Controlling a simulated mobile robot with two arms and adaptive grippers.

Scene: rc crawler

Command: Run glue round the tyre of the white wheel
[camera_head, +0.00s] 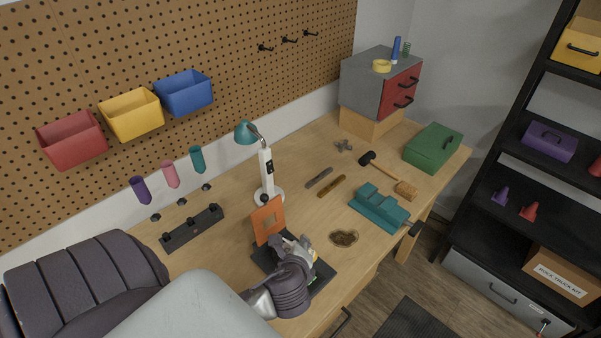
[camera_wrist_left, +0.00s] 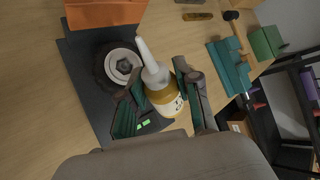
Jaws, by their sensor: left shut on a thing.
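The white wheel (camera_wrist_left: 122,65) with its black tyre (camera_wrist_left: 101,68) lies on a dark mat (camera_wrist_left: 77,85) in the left wrist view. My left gripper (camera_wrist_left: 158,98) is shut on a glue bottle (camera_wrist_left: 164,96) with a white nozzle and amber contents. The nozzle is tilted, and its tip is close to the tyre's right side; I cannot tell whether it touches. In the head view my left gripper (camera_head: 300,248) is over the mat (camera_head: 322,274), and my arm and gripper hide the wheel. My right gripper is not in view.
An orange panel (camera_head: 267,220) stands at the mat's back edge, with a white lamp (camera_head: 266,175) behind it. A teal vise-like block (camera_head: 379,207) and a brown patch (camera_head: 344,238) lie to the right. A black rack (camera_head: 192,229) stands left. Bare wood separates them.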

